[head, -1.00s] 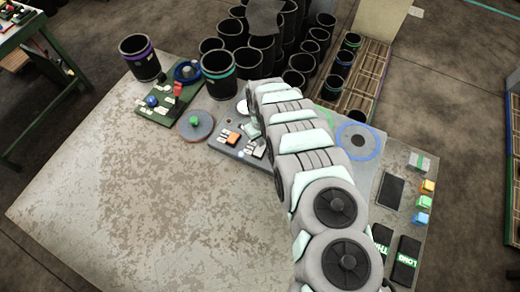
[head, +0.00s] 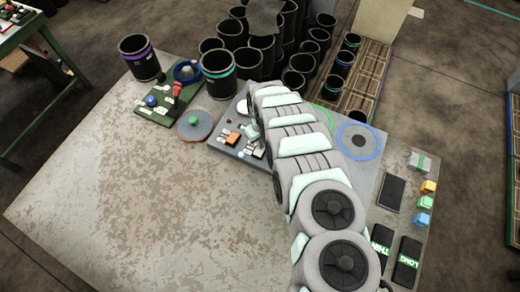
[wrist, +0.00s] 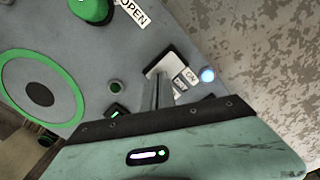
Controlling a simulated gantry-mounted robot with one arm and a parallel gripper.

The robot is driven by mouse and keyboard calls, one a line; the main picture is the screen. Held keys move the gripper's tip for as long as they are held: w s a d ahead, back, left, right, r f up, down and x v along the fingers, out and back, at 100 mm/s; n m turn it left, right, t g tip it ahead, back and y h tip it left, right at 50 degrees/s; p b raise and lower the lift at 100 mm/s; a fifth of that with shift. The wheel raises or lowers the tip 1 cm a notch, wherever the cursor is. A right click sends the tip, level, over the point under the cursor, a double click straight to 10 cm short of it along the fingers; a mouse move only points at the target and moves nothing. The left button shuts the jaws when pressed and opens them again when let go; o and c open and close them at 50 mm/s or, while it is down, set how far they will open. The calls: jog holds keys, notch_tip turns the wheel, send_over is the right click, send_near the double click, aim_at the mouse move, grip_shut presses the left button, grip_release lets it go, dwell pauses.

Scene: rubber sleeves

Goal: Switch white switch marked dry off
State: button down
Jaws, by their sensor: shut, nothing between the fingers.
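In the wrist view, a white switch plate (wrist: 168,64) lies on the grey panel (wrist: 110,60). Small labels sit beside it; one reads ON and the other is too small to read surely. My gripper (wrist: 157,88) is shut and empty, its fingers over the lower left part of the switch plate and hiding some of it. I cannot tell if they touch it. A bluish-white lamp (wrist: 207,74) glows beside the labels. In the head view, a white switch (head: 259,151) shows on the panel beside my arm, which hides part of the panel.
A green knob (wrist: 92,8) with an OPEN label, a small green button (wrist: 116,87) and a green ring (wrist: 42,92) are on the panel. An orange switch (head: 234,138) sits left of the white one. Black sleeves (head: 218,73) stand behind. The front table (head: 130,200) is clear.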

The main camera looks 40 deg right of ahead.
jog(key=shift+f, duration=0.15)
jog(key=shift+r+p, duration=2.55)
jog(key=shift+r, duration=1)
